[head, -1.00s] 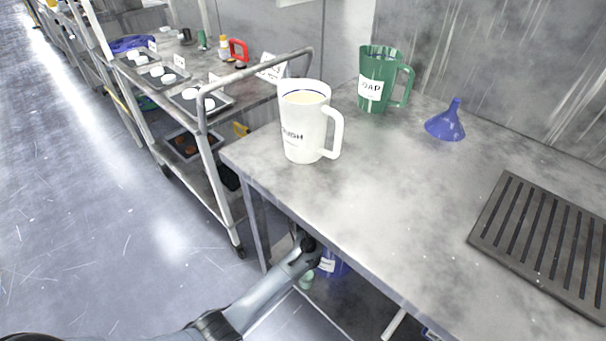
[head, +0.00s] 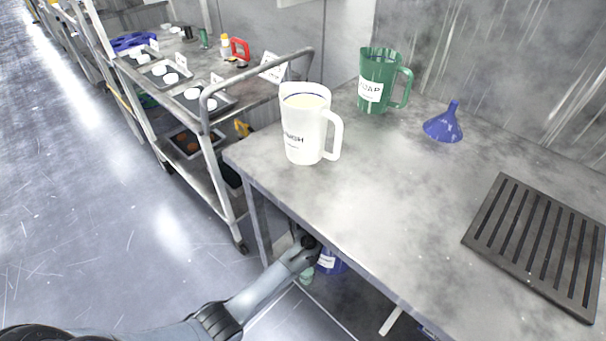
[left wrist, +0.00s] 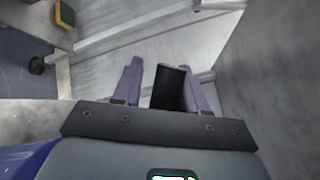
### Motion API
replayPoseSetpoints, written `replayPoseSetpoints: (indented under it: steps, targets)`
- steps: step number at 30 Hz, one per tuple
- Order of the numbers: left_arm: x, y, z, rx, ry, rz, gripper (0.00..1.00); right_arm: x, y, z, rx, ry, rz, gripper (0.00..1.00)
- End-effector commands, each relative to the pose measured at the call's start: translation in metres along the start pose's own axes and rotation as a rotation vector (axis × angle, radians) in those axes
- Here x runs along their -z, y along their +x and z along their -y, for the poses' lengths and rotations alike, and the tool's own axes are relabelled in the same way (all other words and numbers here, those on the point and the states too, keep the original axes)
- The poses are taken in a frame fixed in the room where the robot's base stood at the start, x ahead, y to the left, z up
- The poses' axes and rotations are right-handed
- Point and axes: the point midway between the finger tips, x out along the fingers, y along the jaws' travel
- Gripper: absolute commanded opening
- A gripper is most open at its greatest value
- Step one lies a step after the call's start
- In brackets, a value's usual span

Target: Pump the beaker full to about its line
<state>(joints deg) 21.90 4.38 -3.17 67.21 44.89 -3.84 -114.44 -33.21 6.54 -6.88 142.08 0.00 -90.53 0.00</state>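A white handled beaker (head: 304,130) stands upright near the bench's left end, its label partly legible as "UGH". A dark line runs inside near its rim, with a pale surface below it. A green beaker (head: 377,88) labelled "SOAP" stands behind it. My left gripper (head: 308,244) is low at the bench's front edge, by a dark knob and above a blue labelled container (head: 331,263) under the bench. The left wrist view shows its two purple fingers (left wrist: 163,80) apart, with a dark piece against the right one; I cannot tell what it is. My right gripper is out of view.
A blue funnel (head: 444,124) and a dark slotted grate (head: 541,240) lie on the bench (head: 400,190). A metal cart (head: 222,180) with trays stands to the left. A pale green object (head: 306,276) sits below my gripper. The bench middle is clear.

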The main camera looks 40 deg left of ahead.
Motion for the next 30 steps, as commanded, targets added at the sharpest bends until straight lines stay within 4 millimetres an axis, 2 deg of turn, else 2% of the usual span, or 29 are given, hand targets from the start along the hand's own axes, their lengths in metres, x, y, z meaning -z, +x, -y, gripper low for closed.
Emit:
replayPoseSetpoints:
  steps: [8,21,30]
  targets:
    - [-0.001,-0.01,0.002,0.0,0.001,-0.001,0.42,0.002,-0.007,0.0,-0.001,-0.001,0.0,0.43]
    - [-0.001,-0.081,0.003,-0.001,0.0,-0.002,0.42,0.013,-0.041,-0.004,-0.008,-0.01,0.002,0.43]
    - [0.0,-0.106,0.001,0.0,0.0,0.0,0.42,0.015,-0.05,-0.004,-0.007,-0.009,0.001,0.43]
